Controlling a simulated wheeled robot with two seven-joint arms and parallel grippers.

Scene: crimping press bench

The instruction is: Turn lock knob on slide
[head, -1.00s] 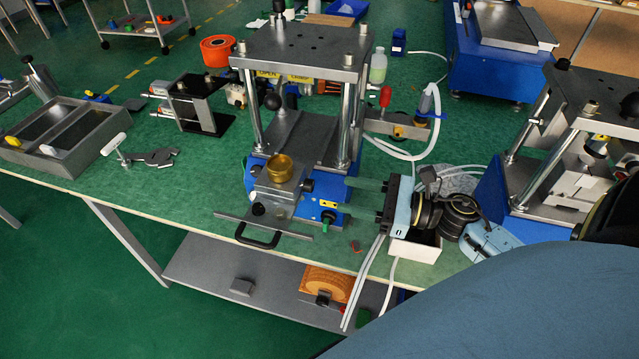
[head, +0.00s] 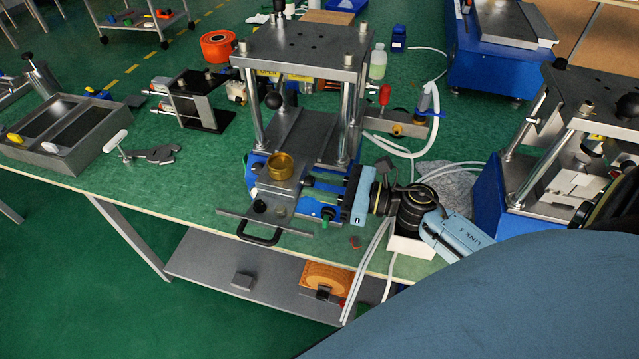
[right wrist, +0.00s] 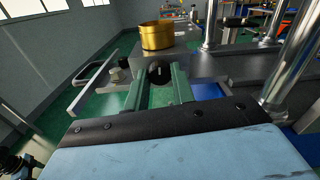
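The slide (head: 277,192) is a grey metal block at the front of the blue press, with a brass cup (head: 280,166) on top and a black handle (head: 258,238) in front. In the right wrist view, a dark round lock knob (right wrist: 159,73) on the slide's side lies between my right gripper's green fingertips. My right gripper (head: 308,190) comes from the right and its fingers reach the slide's side. It looks open around the knob; contact is unclear. In the head view the fingers mostly hide this knob. My left gripper is not in view.
A small black knob (head: 259,206) sits on the slide's front, and a green knob (head: 328,214) is just below my right gripper. Press posts (head: 343,120) rise behind. A white box (head: 410,245) stands under my right wrist.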

